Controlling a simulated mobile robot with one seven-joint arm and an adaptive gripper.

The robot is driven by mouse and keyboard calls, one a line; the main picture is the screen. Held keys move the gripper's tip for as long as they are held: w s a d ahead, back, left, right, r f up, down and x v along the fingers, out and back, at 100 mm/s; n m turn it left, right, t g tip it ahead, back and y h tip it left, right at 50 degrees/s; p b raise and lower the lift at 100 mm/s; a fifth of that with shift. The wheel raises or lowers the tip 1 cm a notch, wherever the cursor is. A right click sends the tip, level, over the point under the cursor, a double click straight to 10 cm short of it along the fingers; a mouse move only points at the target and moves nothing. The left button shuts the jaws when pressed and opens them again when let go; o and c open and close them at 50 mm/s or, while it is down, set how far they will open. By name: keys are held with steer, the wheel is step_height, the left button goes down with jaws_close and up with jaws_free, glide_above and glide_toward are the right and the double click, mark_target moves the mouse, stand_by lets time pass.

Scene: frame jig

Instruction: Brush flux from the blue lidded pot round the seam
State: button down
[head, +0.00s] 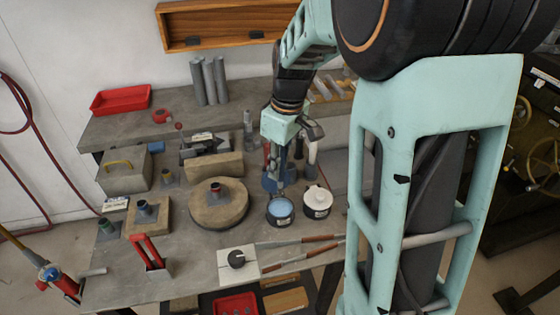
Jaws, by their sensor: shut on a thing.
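The blue pot (281,214) stands on the grey bench, right of the round wooden disc. Its round top is light blue with a darker side and a pale label. My gripper (280,190) points down over it, with its fingertips at the pot's top. It is shut, seemingly on the pot's lid; the fingers hide the grip point. A white-lidded pot (317,199) stands close on the right. A dark pipe stub with a reddish top (214,190) rises from the round disc (232,212). I cannot tell which joint bears the seam.
Wooden blocks with fittings (148,226) and a red stand (152,254) are at the left. A blue holder (270,184) and upright handles crowd behind my gripper.

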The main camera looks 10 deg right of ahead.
steer(key=shift+f+b, duration=2)
steer(key=shift+f, duration=0.9)
steer(key=shift+s+f+b, duration=0.1)
steer(key=shift+f+b, duration=0.3)
steer(key=shift+f, duration=0.1)
steer(key=shift+r+p, duration=2.55)
steer(key=shift+r, duration=1.05)
steer(key=shift+f, duration=0.1)
